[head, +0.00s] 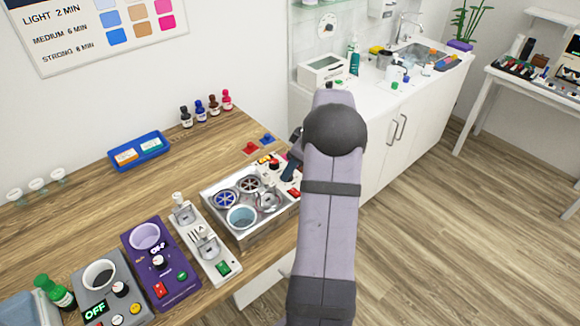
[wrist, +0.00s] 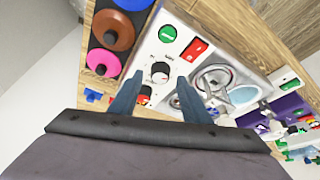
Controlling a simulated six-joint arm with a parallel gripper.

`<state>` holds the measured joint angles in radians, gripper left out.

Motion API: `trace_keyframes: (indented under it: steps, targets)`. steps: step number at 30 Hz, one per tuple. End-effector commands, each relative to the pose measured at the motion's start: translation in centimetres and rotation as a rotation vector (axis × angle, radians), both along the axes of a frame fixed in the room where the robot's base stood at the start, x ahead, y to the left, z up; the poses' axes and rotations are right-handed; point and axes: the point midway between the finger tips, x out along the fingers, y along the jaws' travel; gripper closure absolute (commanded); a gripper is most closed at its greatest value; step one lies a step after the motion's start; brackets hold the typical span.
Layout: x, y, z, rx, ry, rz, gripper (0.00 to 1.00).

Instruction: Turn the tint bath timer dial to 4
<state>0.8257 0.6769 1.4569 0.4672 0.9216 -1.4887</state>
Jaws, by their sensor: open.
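In the wrist view, a small timer dial (wrist: 160,73) with a dark and white knob sits on a white panel with printed marks too small to read, so I cannot tell its setting. A green round button (wrist: 168,34) and a red switch (wrist: 195,49) are beside it. The panel adjoins a metal bath (head: 228,226) with several round wells, also seen in the head view. My gripper (wrist: 161,82) is open and empty, one finger on either side of the dial in the picture. I cannot tell whether they touch it. In the head view my arm hides part of the panel.
A white stand (head: 203,244), a purple device (head: 172,284) and a grey device (head: 115,300) reading OFF stand left of the bath. A blue tray (head: 140,150) and several small bottles are behind.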

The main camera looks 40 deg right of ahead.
Motion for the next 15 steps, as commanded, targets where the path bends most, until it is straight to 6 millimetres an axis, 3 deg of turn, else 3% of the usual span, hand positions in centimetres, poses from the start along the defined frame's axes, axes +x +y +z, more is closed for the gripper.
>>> trace_keyframes:
  steps: [6,14,15]
  targets:
    - [0.5,0.2,-1.2,0.0,0.0,-0.001,0.57]
    - [0.5,0.2,-1.4,-0.001,0.0,-0.001,0.57]
    - [0.5,0.2,-1.4,-0.001,0.0,-0.001,0.62]
